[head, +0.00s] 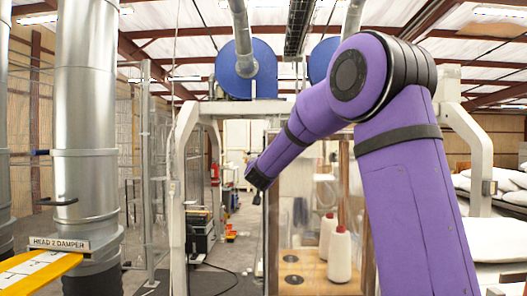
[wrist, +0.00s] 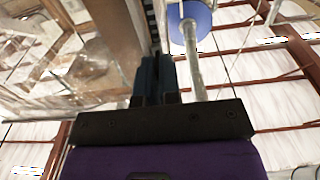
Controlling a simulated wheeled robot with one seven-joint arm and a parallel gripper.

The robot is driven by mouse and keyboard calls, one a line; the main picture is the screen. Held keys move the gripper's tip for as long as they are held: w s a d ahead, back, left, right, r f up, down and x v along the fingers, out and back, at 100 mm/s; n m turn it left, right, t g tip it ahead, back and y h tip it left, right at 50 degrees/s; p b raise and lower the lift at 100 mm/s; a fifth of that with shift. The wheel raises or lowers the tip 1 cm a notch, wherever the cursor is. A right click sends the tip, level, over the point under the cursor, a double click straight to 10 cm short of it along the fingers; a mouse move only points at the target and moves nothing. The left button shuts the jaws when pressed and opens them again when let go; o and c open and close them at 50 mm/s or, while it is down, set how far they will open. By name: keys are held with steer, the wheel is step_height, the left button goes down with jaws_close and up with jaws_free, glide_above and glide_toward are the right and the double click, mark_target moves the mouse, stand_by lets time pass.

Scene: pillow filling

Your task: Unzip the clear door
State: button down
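The clear door appears to be the see-through sheet (head: 300,215) in the wooden-framed booth at the middle of the head view. In the wrist view a wrinkled clear sheet (wrist: 85,70) fills the upper left. My gripper (head: 258,180) is at the booth's upper left, close to its left post. In the wrist view my gripper's dark fingers (wrist: 157,60) stand side by side with almost no gap, beside the sheet's edge. Nothing can be seen clearly between them. No zipper pull can be made out, and contact with the sheet cannot be told.
Two white thread cones (head: 340,255) show behind the sheet. A metal frame post (head: 178,215) stands left of the booth. A large silver duct (head: 85,120) and a yellow damper handle (head: 38,272) are at far left. White pillows (head: 490,185) lie at right. An open aisle runs behind the post.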

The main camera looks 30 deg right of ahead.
step_height(320, 180, down, 45)
steer(key=c, duration=1.3)
jaws_free()
steer(key=v, duration=1.1)
steer(key=shift+w, duration=0.15)
